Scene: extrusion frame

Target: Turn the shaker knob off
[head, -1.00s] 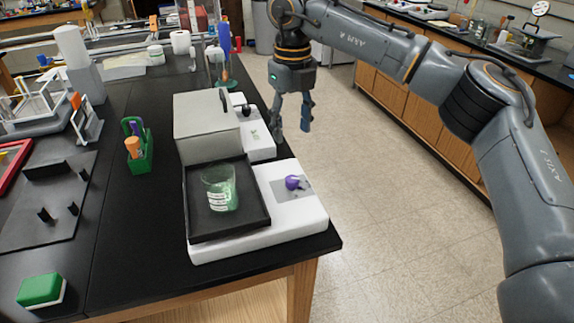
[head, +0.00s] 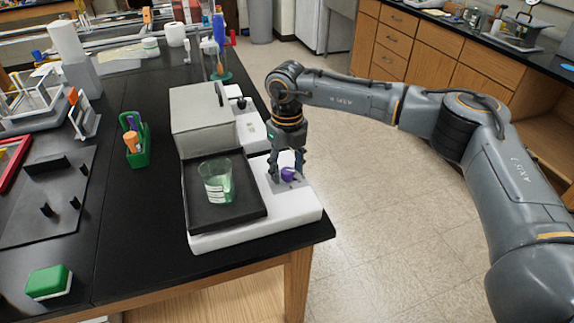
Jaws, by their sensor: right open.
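The white shaker (head: 301,209) stands at the right edge of the black bench, with a dark tray (head: 226,217) on its left part. A glass beaker (head: 217,180) with green liquid stands in the tray. The purple knob (head: 289,174) is on the right part of the shaker's top. My right gripper (head: 286,177) points down at the knob, its fingers open, one on the knob's left and one just behind it. I cannot tell whether a finger touches the knob. My left gripper is not in view.
A grey box-shaped device (head: 200,112) stands right behind the shaker. A green holder with pens (head: 136,147) and a green-topped block (head: 48,281) are to the left. A black plate with pegs (head: 45,200) lies at far left. The floor to the right is clear.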

